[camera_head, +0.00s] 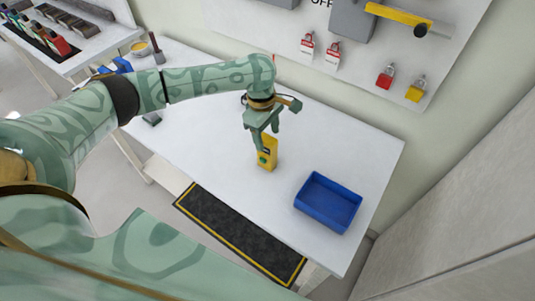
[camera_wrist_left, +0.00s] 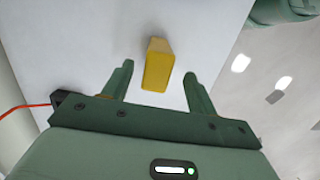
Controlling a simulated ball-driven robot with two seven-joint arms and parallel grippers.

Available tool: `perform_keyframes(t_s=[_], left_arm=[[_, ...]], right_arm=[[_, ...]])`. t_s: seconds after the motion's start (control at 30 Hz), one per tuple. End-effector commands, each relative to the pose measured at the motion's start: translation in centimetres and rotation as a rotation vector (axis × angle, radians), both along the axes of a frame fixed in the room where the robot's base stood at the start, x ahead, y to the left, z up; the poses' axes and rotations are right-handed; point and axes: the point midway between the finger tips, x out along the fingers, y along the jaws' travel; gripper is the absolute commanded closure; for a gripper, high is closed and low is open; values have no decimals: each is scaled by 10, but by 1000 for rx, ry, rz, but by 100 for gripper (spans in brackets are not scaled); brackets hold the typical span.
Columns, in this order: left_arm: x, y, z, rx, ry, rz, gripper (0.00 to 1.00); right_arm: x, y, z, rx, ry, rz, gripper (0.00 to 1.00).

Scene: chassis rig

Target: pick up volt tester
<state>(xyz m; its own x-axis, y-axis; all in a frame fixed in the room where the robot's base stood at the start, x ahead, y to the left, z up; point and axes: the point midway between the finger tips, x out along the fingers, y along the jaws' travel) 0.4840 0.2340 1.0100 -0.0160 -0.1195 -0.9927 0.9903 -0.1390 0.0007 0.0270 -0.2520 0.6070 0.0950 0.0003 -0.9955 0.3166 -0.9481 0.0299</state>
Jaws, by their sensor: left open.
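The volt tester (camera_head: 269,154) is a yellow block-like device standing on the white table, below my left gripper in the head view. In the left wrist view the yellow volt tester (camera_wrist_left: 157,68) lies ahead of and between the fingertips, with a gap on each side. My left gripper (camera_head: 261,140) is open and points down at it; it also shows in the left wrist view (camera_wrist_left: 158,76). In the head view a finger hides part of the tester. My right gripper is not in view.
A blue bin (camera_head: 328,203) stands on the white table (camera_head: 215,155) to the right. Red and yellow padlocks (camera_head: 385,76) hang on the wall board behind. A black mat (camera_head: 238,237) lies on the floor in front. The table between tester and bin is clear.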

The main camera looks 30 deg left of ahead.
Motion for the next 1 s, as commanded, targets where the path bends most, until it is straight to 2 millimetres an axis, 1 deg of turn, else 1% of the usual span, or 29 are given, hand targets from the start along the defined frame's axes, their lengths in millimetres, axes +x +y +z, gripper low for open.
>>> perform_keyframes(t_s=[0.2,0.3,0.53,0.57,0.6,0.67,0.7,0.73,0.77,0.8,1.0], left_arm=[[3,1,-37,0,5,0,42],[3,-1,-49,1,3,0,42],[3,-1,-49,1,1,0,42],[3,-1,-49,1,1,0,50],[3,-1,-49,1,1,0,61],[3,-1,-49,1,1,0,78],[3,-1,-49,1,1,0,89],[3,-1,-49,1,1,0,94],[3,-1,-49,1,1,0,94],[3,-1,-49,1,0,0,98],[3,-1,-48,1,0,0,98]], right_arm=[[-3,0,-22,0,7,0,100],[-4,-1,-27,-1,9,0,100],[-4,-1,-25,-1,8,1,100],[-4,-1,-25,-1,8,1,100],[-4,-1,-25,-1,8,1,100],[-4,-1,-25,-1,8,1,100],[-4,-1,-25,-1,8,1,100],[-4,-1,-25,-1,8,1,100],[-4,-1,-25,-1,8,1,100],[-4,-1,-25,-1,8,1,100],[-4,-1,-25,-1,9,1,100]])
